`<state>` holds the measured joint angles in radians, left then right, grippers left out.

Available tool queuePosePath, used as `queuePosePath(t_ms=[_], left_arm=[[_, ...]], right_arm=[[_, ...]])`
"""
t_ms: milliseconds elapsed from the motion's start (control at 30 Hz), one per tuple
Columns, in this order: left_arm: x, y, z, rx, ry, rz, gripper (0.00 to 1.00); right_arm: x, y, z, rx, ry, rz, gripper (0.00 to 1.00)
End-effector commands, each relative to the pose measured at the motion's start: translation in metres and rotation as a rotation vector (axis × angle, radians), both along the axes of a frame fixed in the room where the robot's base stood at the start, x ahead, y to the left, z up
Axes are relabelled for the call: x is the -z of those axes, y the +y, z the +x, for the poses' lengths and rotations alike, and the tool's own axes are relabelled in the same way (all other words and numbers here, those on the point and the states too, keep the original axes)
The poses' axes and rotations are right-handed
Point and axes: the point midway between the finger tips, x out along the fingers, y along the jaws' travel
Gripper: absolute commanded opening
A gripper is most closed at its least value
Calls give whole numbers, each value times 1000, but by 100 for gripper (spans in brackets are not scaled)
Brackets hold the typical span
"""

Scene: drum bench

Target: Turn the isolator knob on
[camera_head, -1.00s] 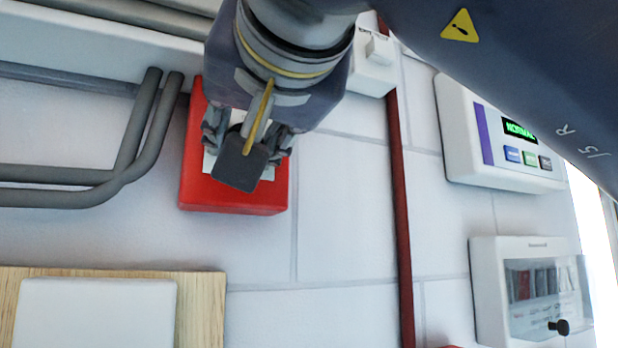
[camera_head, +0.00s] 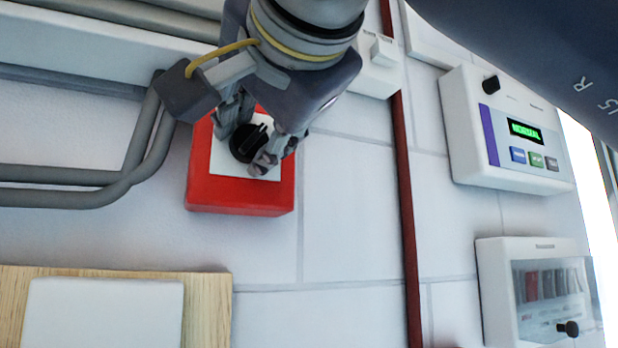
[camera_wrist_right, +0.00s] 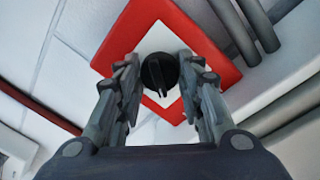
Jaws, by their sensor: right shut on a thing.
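The isolator knob (camera_head: 249,139) is black and round with a raised bar grip. It sits on a white plate (camera_head: 222,163) on a red wall box (camera_head: 238,198). My right gripper (camera_head: 246,146) reaches down from above and is shut on the knob, one finger on each side. In the right wrist view the knob (camera_wrist_right: 157,72) lies between the fingertips (camera_wrist_right: 159,76), with its pointer toward the bottom of that picture. The fingers hide part of the plate. My left gripper is out of view.
Grey conduits (camera_head: 70,188) run left of the red box. A dark red vertical pipe (camera_head: 407,215) is on its right. A panel with a green display (camera_head: 508,130) and a clear-covered box (camera_head: 535,285) hang further right. A wood-backed white panel (camera_head: 105,310) is below.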

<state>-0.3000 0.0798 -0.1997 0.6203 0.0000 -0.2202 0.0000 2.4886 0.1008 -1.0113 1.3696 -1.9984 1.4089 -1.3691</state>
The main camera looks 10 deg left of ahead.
Motion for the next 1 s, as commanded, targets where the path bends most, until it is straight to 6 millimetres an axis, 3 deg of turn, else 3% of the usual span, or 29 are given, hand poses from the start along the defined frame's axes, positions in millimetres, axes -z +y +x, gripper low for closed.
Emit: queuePosePath(t_ms=[1000], left_arm=[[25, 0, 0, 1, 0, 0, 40]], right_arm=[[0, -3, 2, 3, 497, 739, 11]])
